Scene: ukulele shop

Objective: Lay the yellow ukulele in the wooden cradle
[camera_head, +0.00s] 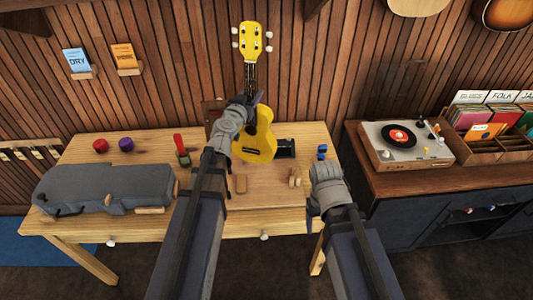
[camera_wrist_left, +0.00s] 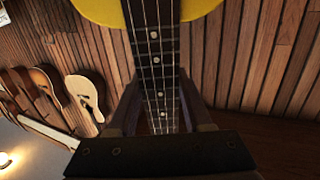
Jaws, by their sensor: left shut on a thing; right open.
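The yellow ukulele (camera_head: 259,143) hangs upright above the table, headstock up and body down. My left gripper (camera_head: 246,103) is shut on its dark neck, just above the body. In the left wrist view the neck (camera_wrist_left: 157,70) runs between the two fingers (camera_wrist_left: 157,118), with the yellow body edge (camera_wrist_left: 150,8) at the top. A flat wooden board with upright wooden pieces (camera_head: 240,183) (camera_head: 295,178) on the table below looks like the wooden cradle; my left arm and the ukulele hide part of it. My right gripper (camera_head: 322,160) is open and empty, right of the board.
A grey instrument case (camera_head: 105,187) covers the table's left front. Red and purple round items (camera_head: 101,145) (camera_head: 126,144) and a red-handled tool (camera_head: 180,148) stand behind it. A black object (camera_head: 286,148) sits behind the ukulele. A record player (camera_head: 403,142) stands on the right cabinet.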

